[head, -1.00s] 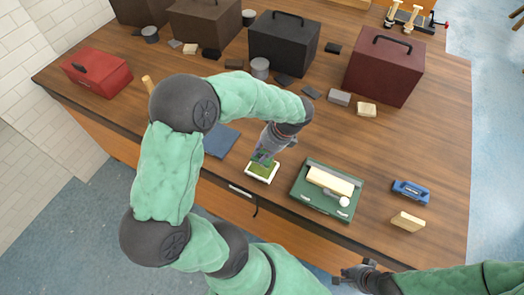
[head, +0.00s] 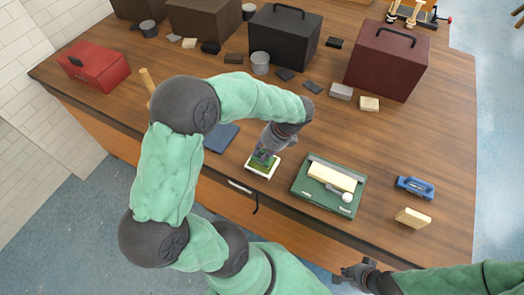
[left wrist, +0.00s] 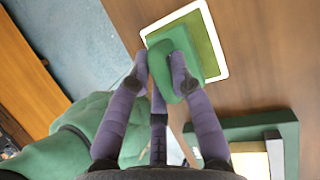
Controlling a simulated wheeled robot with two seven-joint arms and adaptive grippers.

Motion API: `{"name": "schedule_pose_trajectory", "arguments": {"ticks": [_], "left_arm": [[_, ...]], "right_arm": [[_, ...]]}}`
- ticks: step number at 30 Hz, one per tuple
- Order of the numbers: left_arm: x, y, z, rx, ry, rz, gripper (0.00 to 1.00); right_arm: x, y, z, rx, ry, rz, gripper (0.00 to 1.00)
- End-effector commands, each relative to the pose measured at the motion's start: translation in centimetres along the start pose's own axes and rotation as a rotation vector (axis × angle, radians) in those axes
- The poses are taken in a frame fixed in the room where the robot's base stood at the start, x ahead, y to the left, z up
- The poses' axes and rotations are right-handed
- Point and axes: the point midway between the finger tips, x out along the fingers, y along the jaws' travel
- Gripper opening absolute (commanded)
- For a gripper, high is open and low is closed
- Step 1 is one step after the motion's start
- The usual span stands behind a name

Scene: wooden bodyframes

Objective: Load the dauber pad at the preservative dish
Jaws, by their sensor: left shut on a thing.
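The preservative dish (head: 262,176) is a shallow white-rimmed tray with green inside, near the front edge of the bench. It also shows in the left wrist view (left wrist: 223,62). My left gripper (head: 262,157) is shut on the green dauber (left wrist: 161,70), whose rounded grip sits between the purple fingers. The dauber's square pad (left wrist: 198,47) is over the green part of the dish; I cannot tell whether it touches. The gripper hides much of the dauber in the head view. My right gripper (head: 350,275) is low at the bench's front; its jaw opening is unclear.
A blue tool (head: 415,187) and a wooden block (head: 412,218) lie further right. Toolboxes (head: 285,45) stand behind.

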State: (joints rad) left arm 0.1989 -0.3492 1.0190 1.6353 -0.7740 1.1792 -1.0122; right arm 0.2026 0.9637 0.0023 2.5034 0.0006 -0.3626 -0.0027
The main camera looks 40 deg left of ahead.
Motion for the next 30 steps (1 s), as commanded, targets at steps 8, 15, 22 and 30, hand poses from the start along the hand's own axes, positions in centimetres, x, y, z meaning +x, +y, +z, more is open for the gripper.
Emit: {"name": "schedule_pose_trajectory", "arguments": {"ticks": [8, 15, 22, 30], "left_arm": [[0.14, -0.03, -0.05, 0.0, 0.0, 0.0, 0.0], [0.38, -0.08, -0.15, 0.0, 0.0, 0.0, 0.0], [0.59, -0.13, -0.23, 0.0, 0.0, 0.0, 0.0], [0.83, -0.19, -0.34, 0.0, 0.0, 0.0, 0.0]], "right_arm": [[0.09, 0.03, 0.0, 0.0, 0.0, 0.0, 0.0], [0.22, 0.08, 0.0, 0.0, 0.0, 0.0, 0.0], [0.35, 0.12, -0.01, 0.0, 0.0, 0.0, 0.0], [0.49, 0.17, -0.01, 0.0, 0.0, 0.0, 0.0]]}}
